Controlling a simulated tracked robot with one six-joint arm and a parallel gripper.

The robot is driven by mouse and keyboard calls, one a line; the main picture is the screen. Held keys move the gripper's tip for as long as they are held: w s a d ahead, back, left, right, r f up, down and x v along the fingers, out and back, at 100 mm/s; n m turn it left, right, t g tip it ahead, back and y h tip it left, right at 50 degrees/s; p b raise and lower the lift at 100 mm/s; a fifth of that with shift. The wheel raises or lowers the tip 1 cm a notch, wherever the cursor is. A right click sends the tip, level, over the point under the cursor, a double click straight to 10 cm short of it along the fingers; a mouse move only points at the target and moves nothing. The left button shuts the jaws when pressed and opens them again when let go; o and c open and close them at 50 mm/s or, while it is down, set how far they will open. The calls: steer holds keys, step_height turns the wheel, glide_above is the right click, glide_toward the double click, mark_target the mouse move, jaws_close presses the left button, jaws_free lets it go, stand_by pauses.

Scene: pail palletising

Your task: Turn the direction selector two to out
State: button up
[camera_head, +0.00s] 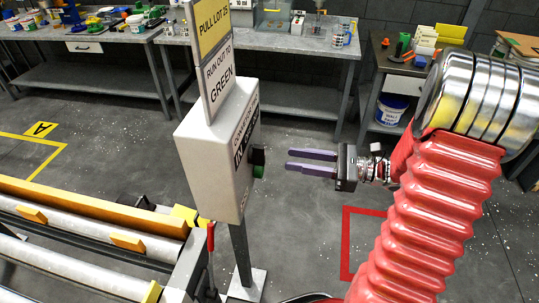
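A pale grey control box (205,160) stands on a post left of centre, its lettered face turned at an angle to the right. A small dark knob with a green part (258,164) sticks out from the right side of the box. It looks like the direction selector, but its setting is too small to read. My gripper (287,160) is to the right of the knob, pointing left at it. Its two purple fingers are apart with nothing between them. A small gap shows between the fingertips and the knob.
A roller conveyor (90,225) with an orange rail lies at lower left, beside a red-handled lever (211,237). Cluttered workbenches (270,40) line the back. Floor is clear beneath my gripper.

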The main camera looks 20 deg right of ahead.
mark_target(258, 155)
steer(key=x, duration=0.7)
steer(key=shift+w+a, duration=0.2)
steer(key=shift+a, duration=0.15)
steer(key=shift+c, duration=0.2)
jaws_close()
